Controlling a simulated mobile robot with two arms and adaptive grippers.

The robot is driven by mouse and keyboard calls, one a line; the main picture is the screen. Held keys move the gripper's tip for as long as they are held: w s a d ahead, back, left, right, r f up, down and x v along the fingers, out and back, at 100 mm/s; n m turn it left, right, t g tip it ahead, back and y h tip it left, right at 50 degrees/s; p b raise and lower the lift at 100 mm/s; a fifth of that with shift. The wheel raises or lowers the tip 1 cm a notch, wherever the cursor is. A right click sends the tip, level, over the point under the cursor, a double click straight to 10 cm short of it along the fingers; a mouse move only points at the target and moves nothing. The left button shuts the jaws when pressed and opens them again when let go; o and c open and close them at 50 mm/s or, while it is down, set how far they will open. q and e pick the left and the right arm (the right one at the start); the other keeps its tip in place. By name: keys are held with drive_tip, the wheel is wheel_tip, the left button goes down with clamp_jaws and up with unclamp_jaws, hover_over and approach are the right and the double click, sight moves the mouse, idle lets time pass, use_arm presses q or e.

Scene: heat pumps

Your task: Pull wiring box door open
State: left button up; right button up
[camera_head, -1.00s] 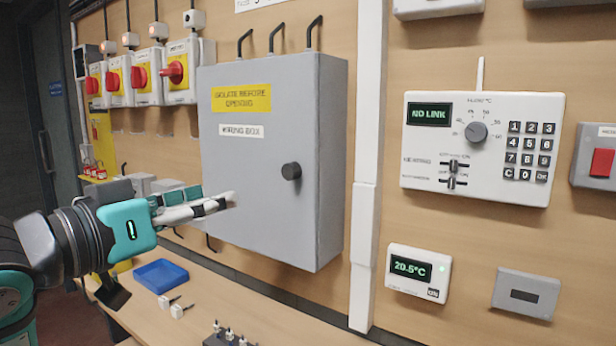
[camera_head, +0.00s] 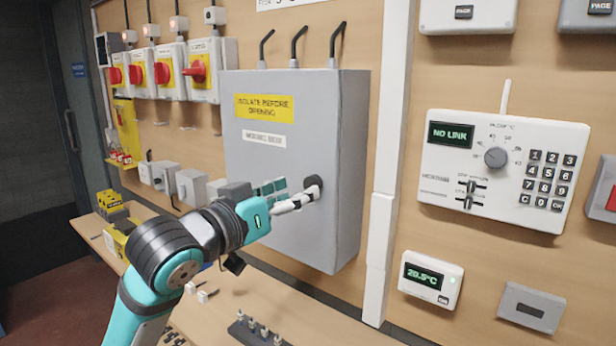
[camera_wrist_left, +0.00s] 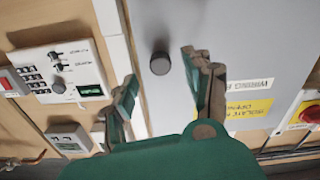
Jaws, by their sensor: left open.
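The grey wiring box (camera_head: 340,130) hangs on the wooden panel with its door shut. It carries a yellow "isolate before opening" label (camera_head: 264,107) and a white label below. Its round black knob (camera_head: 313,184) is at the right side of the door. My left gripper (camera_head: 308,196) is at the door front, its fingertips close to the knob in the head view. In the left wrist view the knob (camera_wrist_left: 160,63) lies ahead between the open, empty fingers (camera_wrist_left: 165,85). I cannot tell whether anything touches. My right gripper is not in view.
Red-and-yellow isolator switches (camera_head: 200,70) are left of the box. A white control panel (camera_head: 505,165) and thermostat (camera_head: 430,278) are on the right, past a white vertical trunking (camera_head: 388,170). A workbench (camera_head: 295,300) with small parts runs below.

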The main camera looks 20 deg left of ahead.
sight(308, 186)
use_arm(q)
drive_tip(key=shift+p+x, duration=0.35)
drive_tip(key=shift+x, duration=1.9)
drive_tip(key=shift+s, duration=0.1)
clamp_jaws()
